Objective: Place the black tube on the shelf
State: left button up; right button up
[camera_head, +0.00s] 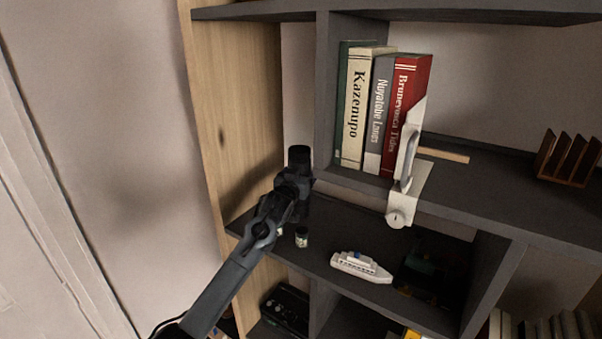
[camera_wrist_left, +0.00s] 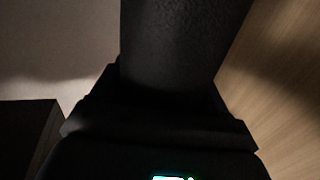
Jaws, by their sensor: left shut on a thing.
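The black tube (camera_head: 299,155) stands roughly upright in my left gripper (camera_head: 296,178), at the left part of the shelf (camera_head: 350,222). The gripper is shut around its lower part, and only the tube's upper end shows in the head view. In the left wrist view the dark tube (camera_wrist_left: 182,45) fills the top middle, between the dark fingers (camera_wrist_left: 160,110). The tube is in front of the opening beside the wooden side panel; I cannot tell whether it touches a board. My right gripper is not in view.
Several books (camera_head: 375,110) stand on the upper board, with a white bookend or clamp (camera_head: 408,165) beside them. A small jar (camera_head: 302,237) and a white toy ship (camera_head: 361,266) sit on the board below. The wooden side panel (camera_head: 230,110) is close on the left.

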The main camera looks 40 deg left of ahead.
pick_arm(q)
jog(key=shift+f, duration=0.1)
jog(key=o, duration=1.3)
